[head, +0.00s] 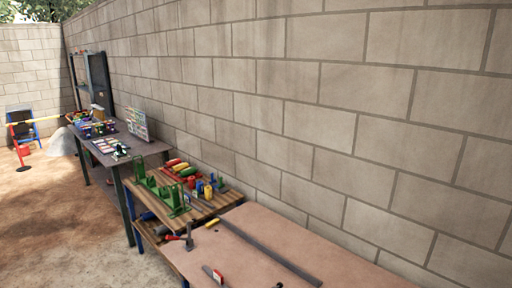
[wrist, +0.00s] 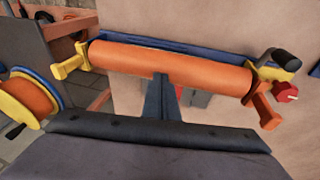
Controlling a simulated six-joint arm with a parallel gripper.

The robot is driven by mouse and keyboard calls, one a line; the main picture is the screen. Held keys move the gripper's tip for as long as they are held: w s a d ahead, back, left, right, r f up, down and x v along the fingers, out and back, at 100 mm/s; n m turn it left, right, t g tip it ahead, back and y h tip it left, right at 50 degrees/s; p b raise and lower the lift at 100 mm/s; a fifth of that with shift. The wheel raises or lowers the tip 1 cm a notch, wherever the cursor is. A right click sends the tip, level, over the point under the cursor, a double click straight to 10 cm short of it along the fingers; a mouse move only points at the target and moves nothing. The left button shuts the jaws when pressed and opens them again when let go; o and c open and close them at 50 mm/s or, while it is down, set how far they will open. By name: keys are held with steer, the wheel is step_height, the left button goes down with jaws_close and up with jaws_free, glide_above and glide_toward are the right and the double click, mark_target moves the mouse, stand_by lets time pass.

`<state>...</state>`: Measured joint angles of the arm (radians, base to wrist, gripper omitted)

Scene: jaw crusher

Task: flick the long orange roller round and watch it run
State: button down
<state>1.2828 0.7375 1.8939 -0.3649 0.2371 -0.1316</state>
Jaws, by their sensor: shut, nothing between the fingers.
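The long orange roller (wrist: 205,70) lies across the upper middle of the wrist view, tilting slightly down to the right. Yellow brackets hold it at both ends, the left one (wrist: 70,65) and the right one (wrist: 268,76). My gripper (wrist: 162,80) shows in the wrist view as dark fingers closed together, with nothing between them. Its tip overlaps the lower edge of the roller near the middle. I cannot tell whether it touches the roller. The head view shows neither my gripper nor the roller clearly.
In the wrist view a yellow and orange wheel with a blue rim (wrist: 28,97) stands left, and a red knob (wrist: 285,92) sits right of the roller. A blue bar (wrist: 150,45) runs behind it. The head view shows a crowded wooden bench (head: 200,212) and a tan table (head: 330,262) along a block wall.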

steer(key=s+a+b, duration=0.1)
steer(key=s+a, duration=0.3)
steer(key=shift+s+a+b, duration=0.15)
steer(key=shift+a+b, duration=0.05)
steer(key=shift+b, duration=0.1)
steer(key=shift+f, duration=0.2)
steer(key=shift+f+b, duration=0.65)
steer(key=shift+b, duration=0.2)
